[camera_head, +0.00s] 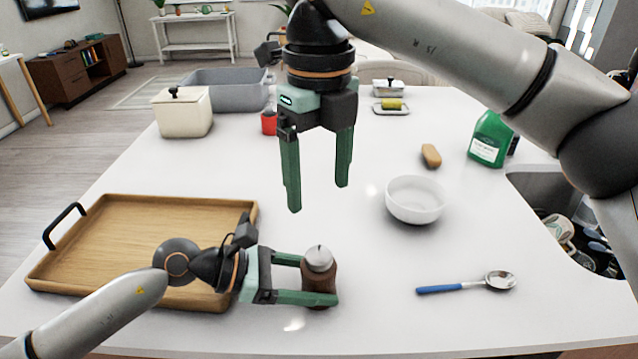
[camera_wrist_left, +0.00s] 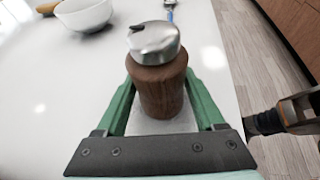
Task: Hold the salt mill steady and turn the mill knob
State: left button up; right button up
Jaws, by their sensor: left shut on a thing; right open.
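The salt mill has a brown wooden body (camera_head: 321,281) and stands upright on the white counter near its front edge. Its silver knob (camera_head: 318,256) sits on top. My left gripper (camera_head: 318,279) is shut on the wooden body, with one green finger on each side. In the left wrist view the body (camera_wrist_left: 160,85) is between the fingers and the knob (camera_wrist_left: 154,42) is clear above them, with a dark mark on its top. My right gripper (camera_head: 318,198) is open and empty, pointing down in the air, higher than the mill and above it in the head view.
A wooden tray (camera_head: 120,215) lies left, behind my left arm. A white bowl (camera_head: 415,200) and a blue-handled spoon (camera_head: 455,287) are to the right. A green bottle (camera_head: 490,140) stands by the sink (camera_head: 540,190). A red object (camera_head: 269,122) and a cream canister (camera_head: 183,112) stand farther back.

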pick_arm(q)
jog(key=o, duration=1.6)
jog(key=shift+c, duration=0.2)
